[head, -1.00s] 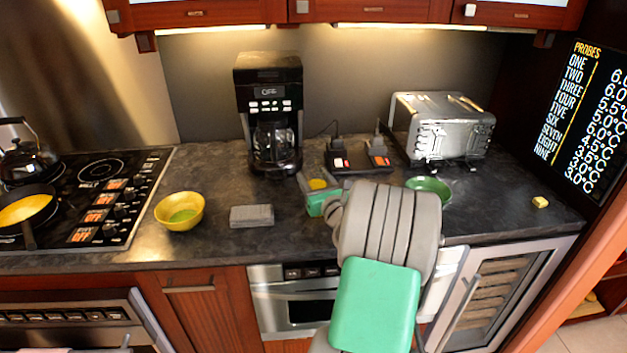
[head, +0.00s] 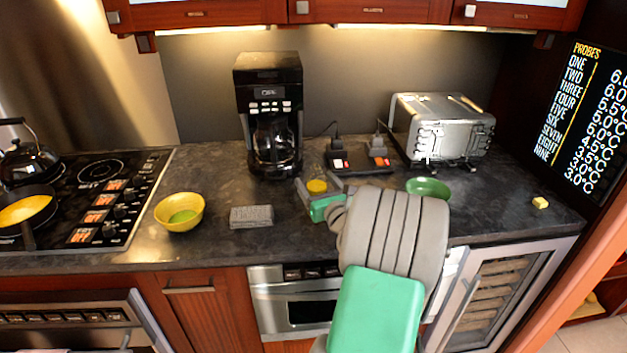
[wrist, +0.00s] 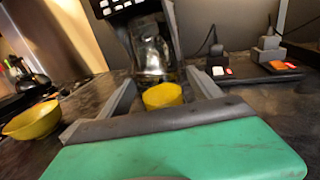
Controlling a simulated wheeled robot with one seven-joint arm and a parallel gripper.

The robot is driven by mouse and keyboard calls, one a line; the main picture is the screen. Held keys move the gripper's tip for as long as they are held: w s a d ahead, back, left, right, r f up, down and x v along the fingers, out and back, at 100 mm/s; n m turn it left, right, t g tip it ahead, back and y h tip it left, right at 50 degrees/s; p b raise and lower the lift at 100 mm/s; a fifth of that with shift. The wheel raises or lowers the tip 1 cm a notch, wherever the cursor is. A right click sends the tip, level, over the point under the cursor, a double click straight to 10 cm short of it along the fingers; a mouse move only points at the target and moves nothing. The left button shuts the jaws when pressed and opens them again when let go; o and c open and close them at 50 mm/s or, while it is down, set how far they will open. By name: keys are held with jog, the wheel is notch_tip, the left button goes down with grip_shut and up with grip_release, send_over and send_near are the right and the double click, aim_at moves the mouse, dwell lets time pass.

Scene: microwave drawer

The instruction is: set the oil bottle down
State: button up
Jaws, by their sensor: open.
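The oil bottle (head: 316,186) stands on the dark counter in front of the coffee maker. Its yellow oil shows clearly, while its clear upper part is hard to make out. My gripper (head: 317,182) is open around it in the head view, one finger on each side. In the wrist view, the bottle's yellow part (wrist: 163,96) sits between the two spread fingers of my gripper (wrist: 165,88), with gaps visible on both sides. The base of the bottle is hidden behind my gripper's body in the wrist view.
A coffee maker (head: 268,110) stands close behind the bottle. A yellow bowl (head: 180,212) and a grey block (head: 251,217) lie to the left. A black power strip (head: 358,163), green dish (head: 428,187) and toaster (head: 441,128) are to the right. The counter's front edge is near.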

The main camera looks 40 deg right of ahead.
jog(key=b+v, duration=0.1)
jog(key=v, duration=0.9)
jog(key=shift+a, duration=0.1)
